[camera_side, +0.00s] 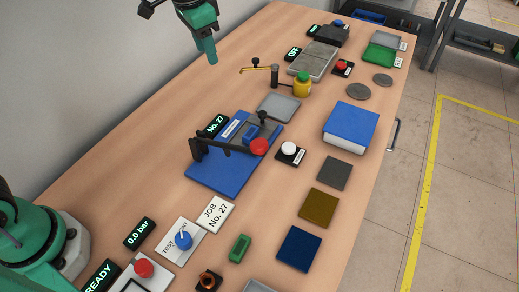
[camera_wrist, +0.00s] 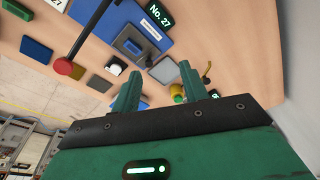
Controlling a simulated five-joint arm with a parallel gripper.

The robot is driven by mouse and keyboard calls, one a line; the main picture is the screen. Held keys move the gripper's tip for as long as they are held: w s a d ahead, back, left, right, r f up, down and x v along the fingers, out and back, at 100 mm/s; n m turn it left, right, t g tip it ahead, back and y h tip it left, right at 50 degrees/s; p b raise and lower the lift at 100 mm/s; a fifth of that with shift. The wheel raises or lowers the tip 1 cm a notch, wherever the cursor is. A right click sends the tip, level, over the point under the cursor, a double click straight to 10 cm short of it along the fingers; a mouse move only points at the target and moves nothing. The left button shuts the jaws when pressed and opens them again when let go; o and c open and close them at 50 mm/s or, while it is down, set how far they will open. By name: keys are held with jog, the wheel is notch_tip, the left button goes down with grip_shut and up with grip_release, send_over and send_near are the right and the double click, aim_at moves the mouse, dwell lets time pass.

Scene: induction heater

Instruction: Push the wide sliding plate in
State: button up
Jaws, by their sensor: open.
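My gripper (camera_side: 211,55) is open and empty, raised above the far left part of the table in the side view. Its two green fingers stand apart in the wrist view (camera_wrist: 159,82). I cannot tell for sure which part is the wide sliding plate. A dark grey plate (camera_side: 270,133) with a blue block on it sits on the blue base (camera_side: 221,178), and also shows in the wrist view (camera_wrist: 149,54). A flat light grey plate (camera_side: 279,107) lies just behind that base. My gripper is apart from both plates.
A black lever with a red ball (camera_side: 259,147) crosses the blue base. A white button (camera_side: 289,148) and a blue-and-white block (camera_side: 350,127) stand to its right. A yellow pot (camera_side: 302,85) and a brass-coloured arm (camera_side: 256,68) stand behind. Bare wood lies left of the base.

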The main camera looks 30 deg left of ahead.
jog(key=w+d+f+m+g, duration=0.1)
jog(key=w+d+f+m, duration=0.1)
jog(key=w+d+f, duration=0.35)
jog(key=m+g, duration=0.1)
send_over(262, 113)
notch_tip(262, 113, down, 7)
jog(key=shift+w, duration=0.1)
jog(key=shift+f, duration=0.15)
jog(key=shift+f, duration=3.75)
grip_shut()
